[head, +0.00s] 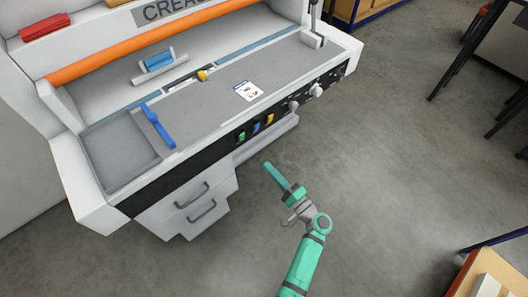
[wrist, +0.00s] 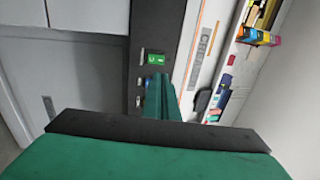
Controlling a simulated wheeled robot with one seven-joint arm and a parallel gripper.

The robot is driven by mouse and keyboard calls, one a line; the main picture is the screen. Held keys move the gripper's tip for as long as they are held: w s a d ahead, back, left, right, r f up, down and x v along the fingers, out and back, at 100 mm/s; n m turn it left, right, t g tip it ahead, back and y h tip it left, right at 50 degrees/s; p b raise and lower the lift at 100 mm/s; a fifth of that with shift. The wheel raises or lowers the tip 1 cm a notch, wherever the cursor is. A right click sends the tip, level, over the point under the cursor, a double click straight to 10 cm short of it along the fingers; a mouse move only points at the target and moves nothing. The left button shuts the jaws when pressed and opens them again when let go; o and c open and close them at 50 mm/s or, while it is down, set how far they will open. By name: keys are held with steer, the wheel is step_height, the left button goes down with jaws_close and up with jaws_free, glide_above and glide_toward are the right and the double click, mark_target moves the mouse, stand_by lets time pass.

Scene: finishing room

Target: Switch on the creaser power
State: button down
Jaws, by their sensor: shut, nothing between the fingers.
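The creaser (head: 215,110) is a white machine with a grey bed, filling the upper left of the head view. Its black front panel carries a green switch (head: 241,136), a blue switch (head: 256,127) and a yellow switch (head: 270,118), with grey knobs (head: 317,90) further right. The green switch also shows lit-looking in the wrist view (wrist: 156,59). My gripper (head: 268,166) is shut and empty, in front of the panel and apart from it. In the wrist view its fingers (wrist: 157,88) cover part of the panel beside the green switch. Which switch is the power cannot be read.
Grey drawers (head: 190,205) with handles sit below the panel at left. A blue handle (head: 156,127) and a white label card (head: 248,91) are on the bed. The floor (head: 400,160) to the right is clear. A wooden-topped bench (head: 480,275) stands at lower right.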

mark_target(242, 137)
steer(key=x, duration=1.3)
steer(key=shift+w, duration=0.1)
